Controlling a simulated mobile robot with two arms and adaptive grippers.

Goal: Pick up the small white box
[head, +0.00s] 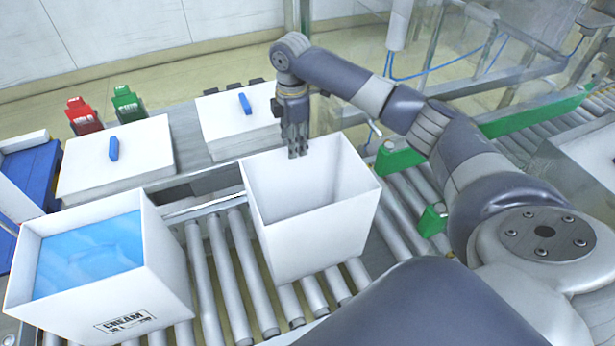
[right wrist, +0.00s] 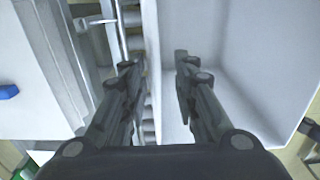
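An open, empty white box (head: 320,222) stands upright on the roller conveyor in the middle of the head view. It also shows in the right wrist view (right wrist: 240,85). My right gripper (head: 297,152) is over the box's far rim and points down. In the right wrist view my right gripper (right wrist: 156,66) has its fingers apart, with the box wall's edge lying between them. I cannot tell whether either finger touches the wall. My left gripper is not in view.
A white box with a blue liner (head: 90,255), marked CREAM, stands at the left on the rollers. Two white boxes with blue handles (head: 115,165) (head: 240,115) sit behind. Red (head: 83,115) and green (head: 127,103) items stand at the back left. Bare rollers (head: 215,265) lie between the open boxes.

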